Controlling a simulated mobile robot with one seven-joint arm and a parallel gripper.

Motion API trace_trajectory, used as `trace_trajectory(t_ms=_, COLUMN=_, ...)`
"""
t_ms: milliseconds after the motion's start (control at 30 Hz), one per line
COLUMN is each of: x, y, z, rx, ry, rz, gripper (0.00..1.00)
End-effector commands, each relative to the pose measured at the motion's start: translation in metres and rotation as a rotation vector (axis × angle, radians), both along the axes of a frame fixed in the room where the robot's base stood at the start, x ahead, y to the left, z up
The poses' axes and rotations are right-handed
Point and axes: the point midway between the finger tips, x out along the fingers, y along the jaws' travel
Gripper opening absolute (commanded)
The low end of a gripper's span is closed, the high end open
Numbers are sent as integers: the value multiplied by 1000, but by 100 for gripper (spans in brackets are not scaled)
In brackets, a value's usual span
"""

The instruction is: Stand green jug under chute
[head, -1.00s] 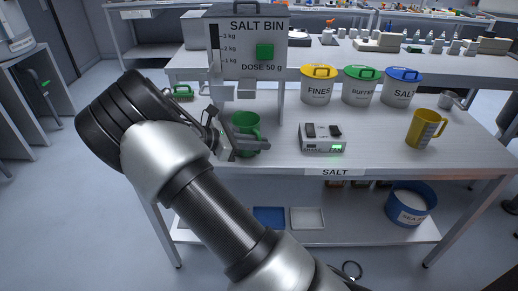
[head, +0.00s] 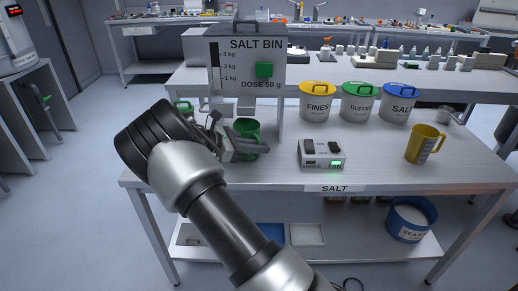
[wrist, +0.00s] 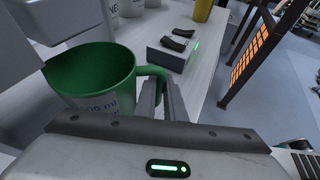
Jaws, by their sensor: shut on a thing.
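The green jug (head: 248,130) stands upright at the left of the bench, partly hidden by my gripper in the head view. In the wrist view the jug (wrist: 98,75) has an open, empty-looking mouth and a printed label. My gripper (head: 243,151) is shut on the jug's handle, and its fingers (wrist: 165,100) show at the handle in the wrist view. The salt bin (head: 248,55) stands behind the jug, with a green button (head: 264,70) on its front. I cannot tell whether the jug touches the bench.
A yellow jug (head: 422,144) is farther right. Lidded FINES (head: 317,104), BUFFER (head: 358,104) and SALT (head: 398,105) tubs stand behind. The front right bench top is mostly clear.

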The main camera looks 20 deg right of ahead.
Motion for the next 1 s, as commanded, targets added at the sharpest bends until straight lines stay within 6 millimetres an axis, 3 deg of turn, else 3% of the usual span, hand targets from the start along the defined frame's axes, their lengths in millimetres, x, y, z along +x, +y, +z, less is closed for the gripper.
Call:
trace_trajectory(t_ms=667, x=0, y=0, z=-8, rx=0, ry=0, rz=0, gripper=0)
trace_trajectory(t_ms=700, x=0, y=0, z=-8, rx=0, ry=0, rz=1, gripper=13)
trace_trajectory(t_ms=800, x=0, y=0, z=-8, rx=0, ry=0, rz=1, gripper=30)
trace_trajectory(t_ms=1000, x=0, y=0, z=-8, rx=0, ry=0, rz=1, gripper=31)
